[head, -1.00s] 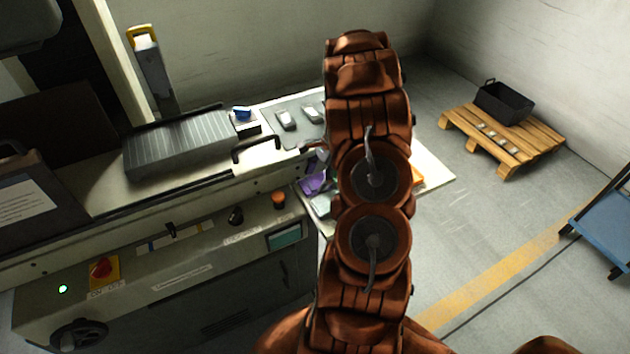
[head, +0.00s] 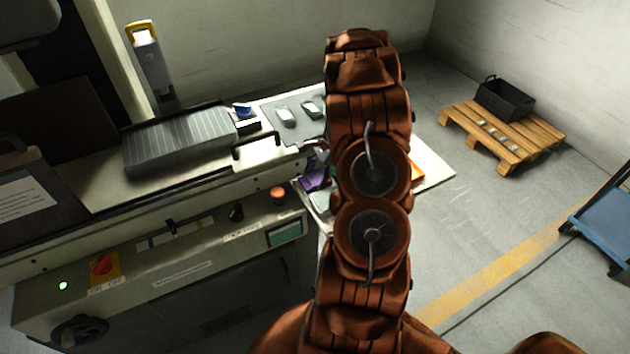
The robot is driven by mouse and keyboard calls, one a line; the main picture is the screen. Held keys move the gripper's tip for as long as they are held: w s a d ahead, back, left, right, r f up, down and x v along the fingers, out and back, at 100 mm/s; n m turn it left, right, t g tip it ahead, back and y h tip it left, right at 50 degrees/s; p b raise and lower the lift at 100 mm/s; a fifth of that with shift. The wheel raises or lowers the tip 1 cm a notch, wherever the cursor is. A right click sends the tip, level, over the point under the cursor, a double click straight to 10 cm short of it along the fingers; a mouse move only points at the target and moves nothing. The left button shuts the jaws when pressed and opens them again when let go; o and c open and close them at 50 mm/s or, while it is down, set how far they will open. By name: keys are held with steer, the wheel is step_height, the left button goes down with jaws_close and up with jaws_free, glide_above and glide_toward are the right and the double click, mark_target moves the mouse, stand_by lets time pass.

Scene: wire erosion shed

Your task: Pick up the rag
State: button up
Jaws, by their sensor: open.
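A crumpled purple cloth (head: 314,180), which looks like the rag, lies on the pale table (head: 436,172) beside the machine. It shows just left of my arm, and my arm hides part of it. A pale greenish item (head: 321,201) lies just in front of it, also partly covered. My copper-coloured arm stands upright across the middle of the head view.
The machine (head: 180,262) with knobs and a ribbed grey block (head: 180,142) fills the left. Small grey parts lie on a plate (head: 270,108) at its back. An orange-edged item (head: 417,172) peeks out right of my arm. A pallet (head: 545,138) with a black bin (head: 505,100) stands back right; the floor between is clear.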

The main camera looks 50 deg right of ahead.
mark_target(311, 179)
steer(key=shift+c, duration=0.3)
steer(key=c, duration=0.8)
steer(key=shift+o, duration=0.2)
steer(key=shift+r, duration=0.1)
steer(key=shift+r+b, duration=0.5)
steer(key=shift+r, duration=0.5)
steer(key=shift+r+b, duration=0.4)
steer(key=shift+r, duration=0.55)
steer(key=s+a+b, duration=0.1)
steer(key=s, duration=0.4)
steer(key=s+a+r+b, duration=0.1)
steer(key=s+a+b, duration=0.1)
steer(key=s, duration=0.3)
steer(key=s+a+b, duration=0.1)
steer(key=s+a, duration=0.1)
steer(key=s, duration=0.3)
steer(key=shift+a+r, duration=0.25)
